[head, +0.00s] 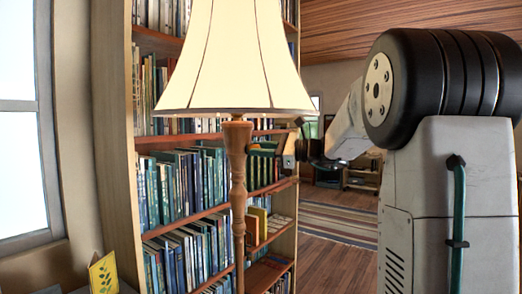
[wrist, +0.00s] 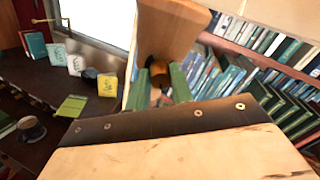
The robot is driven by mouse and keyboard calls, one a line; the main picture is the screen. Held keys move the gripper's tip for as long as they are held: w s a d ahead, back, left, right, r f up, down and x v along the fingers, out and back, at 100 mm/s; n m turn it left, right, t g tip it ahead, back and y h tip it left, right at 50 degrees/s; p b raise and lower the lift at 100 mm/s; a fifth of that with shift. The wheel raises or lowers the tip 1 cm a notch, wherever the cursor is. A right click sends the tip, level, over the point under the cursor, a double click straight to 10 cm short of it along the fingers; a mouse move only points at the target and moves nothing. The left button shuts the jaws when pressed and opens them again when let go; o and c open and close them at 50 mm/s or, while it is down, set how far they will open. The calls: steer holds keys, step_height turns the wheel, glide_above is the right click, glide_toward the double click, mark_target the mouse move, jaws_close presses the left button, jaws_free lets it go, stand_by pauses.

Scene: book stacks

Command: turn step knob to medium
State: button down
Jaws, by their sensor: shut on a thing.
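A floor lamp with a cream shade (head: 235,60) and a turned wooden post (head: 238,190) stands in the middle of the head view. My gripper (head: 258,148) reaches in from the right, just below the shade and beside the post. In the wrist view my green-padded fingers (wrist: 160,88) are shut on a small dark and orange-brown part at the lamp, which I take as the step knob (wrist: 157,70). The fingers and the shade hide most of the knob, and its setting cannot be read.
A tall bookcase (head: 140,200) full of books stands close behind the lamp. A window (head: 20,120) is at the left. The wrist view shows a dark surface (wrist: 50,85) with several small books and a cup (wrist: 30,128). Open floor (head: 340,262) with a striped rug lies right of the bookcase.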

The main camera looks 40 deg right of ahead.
steer(key=shift+m, duration=1.5)
steer(key=shift+f, duration=0.1)
steer(key=c, duration=1.2)
jaws_free()
steer(key=shift+c, duration=0.2)
